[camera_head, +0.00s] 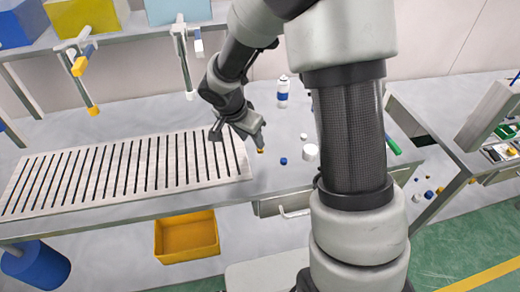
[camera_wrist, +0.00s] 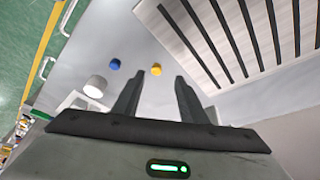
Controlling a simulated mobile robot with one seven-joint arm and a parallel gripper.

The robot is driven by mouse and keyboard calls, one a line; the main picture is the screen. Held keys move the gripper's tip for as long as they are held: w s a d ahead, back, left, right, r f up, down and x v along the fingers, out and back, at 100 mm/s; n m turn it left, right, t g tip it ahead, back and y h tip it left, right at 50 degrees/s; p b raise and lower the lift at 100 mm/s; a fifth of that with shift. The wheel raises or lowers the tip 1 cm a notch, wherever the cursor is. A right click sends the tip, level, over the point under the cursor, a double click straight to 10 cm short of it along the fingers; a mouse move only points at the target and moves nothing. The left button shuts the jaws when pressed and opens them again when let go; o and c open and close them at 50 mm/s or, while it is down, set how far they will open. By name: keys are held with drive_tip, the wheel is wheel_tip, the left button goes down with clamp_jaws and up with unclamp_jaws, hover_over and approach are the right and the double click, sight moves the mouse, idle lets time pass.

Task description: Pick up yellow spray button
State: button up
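The yellow spray button (camera_wrist: 156,69) is a small yellow piece on the grey table, seen in the wrist view just beyond and between my fingertips. It also shows in the head view (camera_head: 260,151), close below the end of my gripper (camera_head: 254,140). In the wrist view my gripper (camera_wrist: 160,80) has its two dark fingers apart, with nothing between them. The button appears apart from the fingers, and the exact height above it cannot be told.
A blue button (camera_head: 283,161) and a white cap (camera_head: 310,152) lie to the right of the yellow button. A slotted grey panel (camera_head: 120,172) lies to the left. A white bottle with a blue label (camera_head: 283,92) stands behind. A green tool (camera_head: 393,145) lies farther right.

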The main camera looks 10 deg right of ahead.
drive_tip(key=shift+d+x, duration=0.25)
drive_tip(key=shift+x, duration=1.2)
drive_tip(key=shift+d+x, duration=0.2)
drive_tip(key=shift+x, duration=1.25)
drive_tip(key=shift+r, duration=0.15)
clamp_jaws()
